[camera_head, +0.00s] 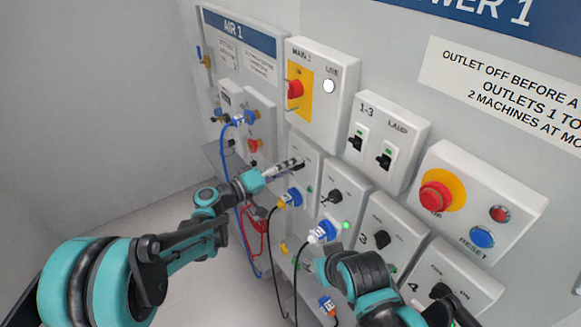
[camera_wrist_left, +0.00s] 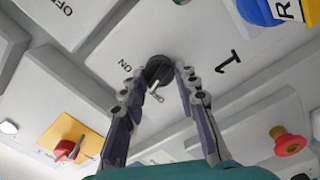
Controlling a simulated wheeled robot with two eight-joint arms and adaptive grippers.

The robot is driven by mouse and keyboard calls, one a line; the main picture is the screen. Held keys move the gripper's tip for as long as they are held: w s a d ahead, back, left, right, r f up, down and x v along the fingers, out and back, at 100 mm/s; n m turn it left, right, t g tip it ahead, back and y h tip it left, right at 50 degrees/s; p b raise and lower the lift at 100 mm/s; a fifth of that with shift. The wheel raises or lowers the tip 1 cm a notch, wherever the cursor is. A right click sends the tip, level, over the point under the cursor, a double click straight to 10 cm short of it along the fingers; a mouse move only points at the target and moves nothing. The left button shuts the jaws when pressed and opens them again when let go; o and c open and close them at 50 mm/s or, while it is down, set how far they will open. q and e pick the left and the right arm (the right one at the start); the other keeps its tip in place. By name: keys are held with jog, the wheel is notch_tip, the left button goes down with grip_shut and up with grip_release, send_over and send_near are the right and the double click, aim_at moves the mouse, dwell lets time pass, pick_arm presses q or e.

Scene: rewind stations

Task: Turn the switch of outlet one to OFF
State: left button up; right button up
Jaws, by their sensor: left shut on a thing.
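The outlet one panel (camera_head: 306,151) is on the wall, marked 1 in the left wrist view (camera_wrist_left: 205,82). Its dark round switch (camera_wrist_left: 160,70) sits between the fingertips of my left gripper (camera_head: 297,164), which is shut on it. ON and OFF labels show beside the switch in the left wrist view, with OFF partly between the fingers. In the head view the gripper hides the switch. My right gripper (camera_head: 309,265) is low in front of the panels, partly hidden by its arm; its fingers are unclear.
Outlet panels 2 (camera_head: 346,190), 3 (camera_head: 398,226) and 4 (camera_head: 458,275) run down to the right. A red main switch (camera_head: 294,89) and a red emergency button (camera_head: 434,197) are above. Blue plugs (camera_head: 322,231) and hanging cables lie close below my left gripper.

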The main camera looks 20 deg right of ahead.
pick_arm(q)
jog(key=n, duration=0.5)
jog(key=shift+f+n, duration=0.1)
jog(key=shift+n, duration=0.2)
dwell(0.4)
jog(key=o, duration=1.2)
jog(key=shift+c, duration=0.2)
jog(key=v, duration=1.2)
